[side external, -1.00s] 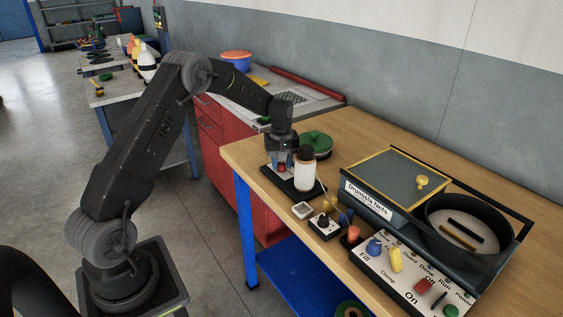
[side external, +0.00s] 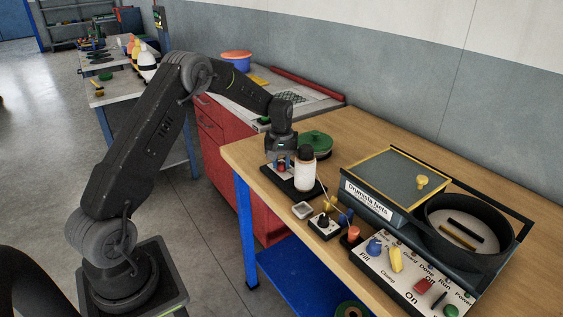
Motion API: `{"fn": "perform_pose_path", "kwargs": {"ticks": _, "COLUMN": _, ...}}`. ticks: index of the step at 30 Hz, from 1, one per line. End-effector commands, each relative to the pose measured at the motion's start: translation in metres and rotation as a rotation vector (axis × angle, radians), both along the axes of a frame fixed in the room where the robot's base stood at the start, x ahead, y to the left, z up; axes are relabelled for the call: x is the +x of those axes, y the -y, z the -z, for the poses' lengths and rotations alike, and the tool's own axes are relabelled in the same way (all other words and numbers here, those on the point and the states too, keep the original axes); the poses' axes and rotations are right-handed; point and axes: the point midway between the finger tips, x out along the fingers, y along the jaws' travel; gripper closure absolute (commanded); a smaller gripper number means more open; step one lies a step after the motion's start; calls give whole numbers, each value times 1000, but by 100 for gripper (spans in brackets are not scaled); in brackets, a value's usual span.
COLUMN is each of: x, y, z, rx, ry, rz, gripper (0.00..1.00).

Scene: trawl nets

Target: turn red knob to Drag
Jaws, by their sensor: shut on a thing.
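My gripper (side external: 281,163) points down over a black-based device (side external: 300,192) near the left end of the wooden bench. Its fingers are shut on a small red part, which I take to be the red knob (side external: 281,165). The fingers hide most of the knob. Its pointer and any Drag marking are too small or covered to read.
A green round lid (side external: 316,142) lies behind the gripper. A small box with a black knob (side external: 323,225) and an orange-red button (side external: 353,234) stand in front. A Drumsla Nets machine (side external: 365,205) and a control panel (side external: 385,274) fill the right. The bench (side external: 375,130) is clear behind.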

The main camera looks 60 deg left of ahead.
Motion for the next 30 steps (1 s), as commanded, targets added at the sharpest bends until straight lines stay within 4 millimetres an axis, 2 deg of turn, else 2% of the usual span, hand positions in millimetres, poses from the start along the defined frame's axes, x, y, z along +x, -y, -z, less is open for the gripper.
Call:
{"fn": "perform_pose_path", "kwargs": {"ticks": 18, "x": 1, "y": 0, "z": -1, "rx": 1, "ry": 3, "rz": 548, "gripper": 97}}
{"fn": "perform_pose_path", "kwargs": {"ticks": 30, "x": 1, "y": 0, "z": -1, "rx": 2, "ry": 3, "rz": 729, "gripper": 97}}
